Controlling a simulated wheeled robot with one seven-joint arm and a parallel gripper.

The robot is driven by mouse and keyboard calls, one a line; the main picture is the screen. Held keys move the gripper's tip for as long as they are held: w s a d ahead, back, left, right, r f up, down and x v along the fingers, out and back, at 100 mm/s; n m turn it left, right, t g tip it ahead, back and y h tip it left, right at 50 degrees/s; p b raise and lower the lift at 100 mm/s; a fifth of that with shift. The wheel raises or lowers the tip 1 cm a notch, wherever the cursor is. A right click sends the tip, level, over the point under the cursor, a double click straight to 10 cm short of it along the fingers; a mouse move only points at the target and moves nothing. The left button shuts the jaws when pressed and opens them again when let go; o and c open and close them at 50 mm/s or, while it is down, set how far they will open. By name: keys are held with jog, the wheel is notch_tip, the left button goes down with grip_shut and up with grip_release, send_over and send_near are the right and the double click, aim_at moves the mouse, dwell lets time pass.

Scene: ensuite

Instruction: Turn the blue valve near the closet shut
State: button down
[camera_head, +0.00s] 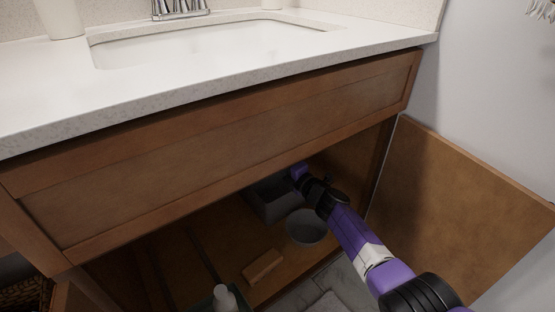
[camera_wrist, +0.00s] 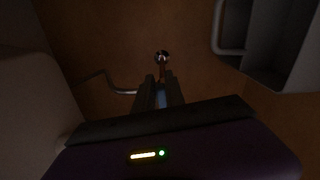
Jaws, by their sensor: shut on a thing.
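In the wrist view, a small blue piece (camera_wrist: 161,99) shows between my two dark fingers; I take it to be the handle of the blue valve. A pipe with a shiny round end (camera_wrist: 162,56) stands just beyond it. My gripper (camera_wrist: 160,90) is shut on the blue piece, and the fingers hide most of it. In the head view, my purple and black arm reaches into the open cabinet under the sink, with my gripper (camera_head: 298,172) at the back. My fingertips and the valve are hidden there by the cabinet front.
A grey bin (camera_head: 272,206) and a pale bucket (camera_head: 306,229) stand beside my arm. A wooden block (camera_head: 263,267) and a white bottle (camera_head: 224,298) are nearer the front. The open cabinet door (camera_head: 455,205) is at right. A curved metal pipe (camera_wrist: 122,91) lies left of my fingers.

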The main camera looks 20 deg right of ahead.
jog(key=shift+f+m, duration=0.35)
jog(key=shift+m, duration=0.45)
jog(key=c, duration=1.4)
grip_release()
jog(key=p+v, duration=0.6)
jog(key=v, duration=0.2)
